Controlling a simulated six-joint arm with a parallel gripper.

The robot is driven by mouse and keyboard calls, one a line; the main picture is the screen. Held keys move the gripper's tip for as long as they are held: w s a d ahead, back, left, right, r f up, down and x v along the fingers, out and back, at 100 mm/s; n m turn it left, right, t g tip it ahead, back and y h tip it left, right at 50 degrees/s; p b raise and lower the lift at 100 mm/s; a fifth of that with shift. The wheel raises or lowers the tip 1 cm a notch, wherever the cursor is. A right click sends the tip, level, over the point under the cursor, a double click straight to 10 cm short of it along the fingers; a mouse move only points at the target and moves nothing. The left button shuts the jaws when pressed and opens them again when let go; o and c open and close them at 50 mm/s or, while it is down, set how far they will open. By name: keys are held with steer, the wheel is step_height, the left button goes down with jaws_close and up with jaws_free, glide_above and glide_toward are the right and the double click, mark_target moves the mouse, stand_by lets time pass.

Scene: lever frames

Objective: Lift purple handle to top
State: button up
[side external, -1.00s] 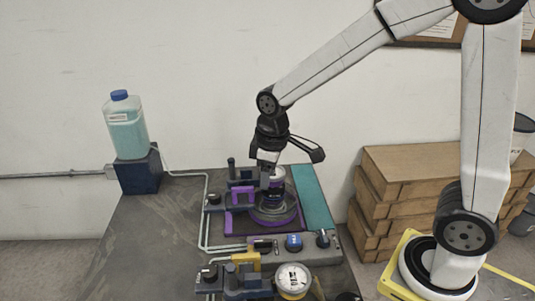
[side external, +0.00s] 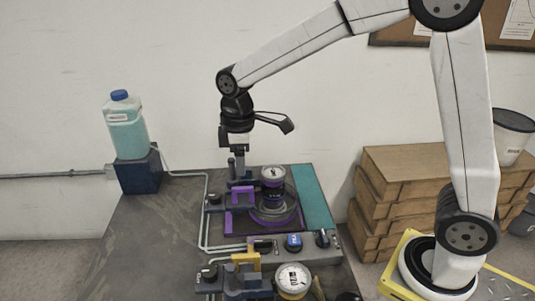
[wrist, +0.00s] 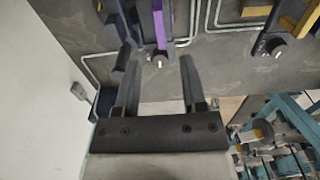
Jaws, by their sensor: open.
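The purple handle (side external: 243,190) is a bracket-like piece on the dark lever unit at the back of the bench, left of a round gauge. I cannot tell the height gap.
A purple-rimmed gauge (side external: 273,178) stands close to the right. A yellow lever unit (side external: 246,259) with a white gauge (side external: 293,279) is nearer the camera. A blue bottle (side external: 125,125) stands at the back left. The left bench top (side external: 150,230) is clear.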

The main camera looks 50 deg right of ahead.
mark_target(242, 187)
steer(key=shift+f, duration=3.15)
jaws_close()
